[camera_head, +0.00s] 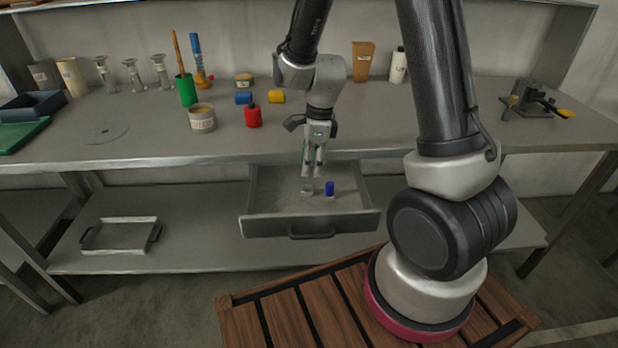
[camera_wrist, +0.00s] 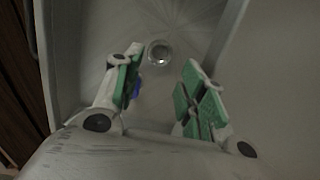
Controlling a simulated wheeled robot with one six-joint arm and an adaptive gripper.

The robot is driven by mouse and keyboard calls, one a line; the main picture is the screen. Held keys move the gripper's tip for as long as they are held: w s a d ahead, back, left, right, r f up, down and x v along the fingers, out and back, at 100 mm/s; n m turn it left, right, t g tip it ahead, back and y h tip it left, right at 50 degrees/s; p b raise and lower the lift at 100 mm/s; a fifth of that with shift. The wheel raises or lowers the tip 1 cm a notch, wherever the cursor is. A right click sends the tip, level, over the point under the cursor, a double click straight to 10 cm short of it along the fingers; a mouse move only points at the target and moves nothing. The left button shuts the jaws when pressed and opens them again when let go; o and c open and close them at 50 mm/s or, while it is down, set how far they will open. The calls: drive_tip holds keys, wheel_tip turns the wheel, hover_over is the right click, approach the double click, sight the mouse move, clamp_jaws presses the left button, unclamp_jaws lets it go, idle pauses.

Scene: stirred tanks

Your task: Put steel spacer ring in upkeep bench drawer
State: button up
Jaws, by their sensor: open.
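The upkeep bench drawer (camera_head: 262,222) is pulled open below the bench top; its wall also shows in the wrist view (camera_wrist: 228,35). A small round grey metal piece, which looks like the steel spacer ring (camera_wrist: 160,54), lies inside on the drawer floor; in the head view the ring (camera_head: 307,190) is a small pale shape. My gripper (camera_head: 313,174) points down over the open drawer. In the wrist view its green-padded fingers (camera_wrist: 158,90) stand apart with nothing between them, and the ring lies beyond their tips.
A blue cylinder (camera_head: 330,188) stands in the drawer right of the ring, partly hidden by a finger in the wrist view. A red container (camera_head: 253,117) and a tin (camera_head: 202,118) stand on the bench top behind. A metal tray (camera_head: 120,236) sits on the lower shelf.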

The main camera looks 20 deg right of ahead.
drive_tip(key=s+d+r+n+t, duration=0.1)
drive_tip(key=s+d+r+n, duration=0.15)
drive_tip(key=r, duration=0.35)
drive_tip(key=s+d+r+n, duration=0.1)
drive_tip(key=s+r+n, duration=0.1)
drive_tip(key=r+n, duration=0.25)
drive_tip(key=s+d+r+n+t, duration=0.1)
drive_tip(key=s+d+r+n, duration=0.15)
drive_tip(key=r, duration=0.45)
drive_tip(key=s+d+r+n+t, duration=0.1)
drive_tip(key=s+d+r+n, duration=0.1)
drive_tip(key=s+n, duration=0.4)
drive_tip(key=s+d+r+n+h, duration=0.1)
drive_tip(key=s+d+r+n, duration=0.1)
drive_tip(key=s+r+n, duration=0.2)
drive_tip(key=shift+s+r+n+t, duration=0.4)
drive_tip(key=shift+s+n, duration=0.75)
drive_tip(key=shift+s, duration=0.4)
